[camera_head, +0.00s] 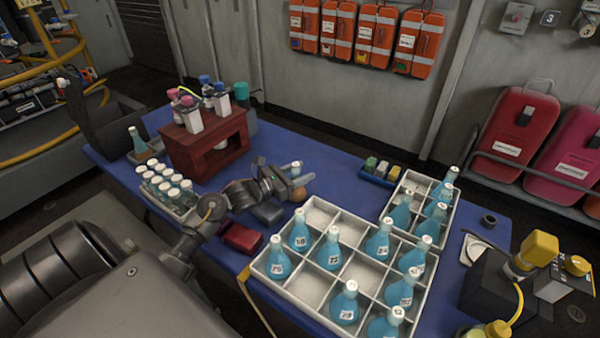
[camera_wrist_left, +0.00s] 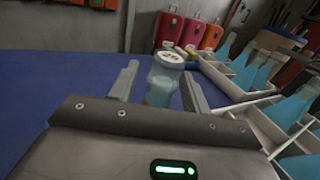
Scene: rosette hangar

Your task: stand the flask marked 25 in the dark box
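Several blue flasks with white tops stand in a white divided crate (camera_head: 308,287). Their labels are small; one flask (camera_head: 378,246) seems to read 23 or 25, and I cannot tell which. My left gripper (camera_head: 288,178) is above the blue table, left of the crate's back corner, fingers apart. My right gripper is out of view.
A second white crate (camera_head: 408,182) with flasks stands behind at right. A rack of white-capped vials (camera_head: 168,188), a red-brown stand (camera_head: 205,145) and a red box (camera_head: 240,237) are left. Black equipment with yellow parts (camera_head: 505,290) is front right. The table's back middle is fairly clear.

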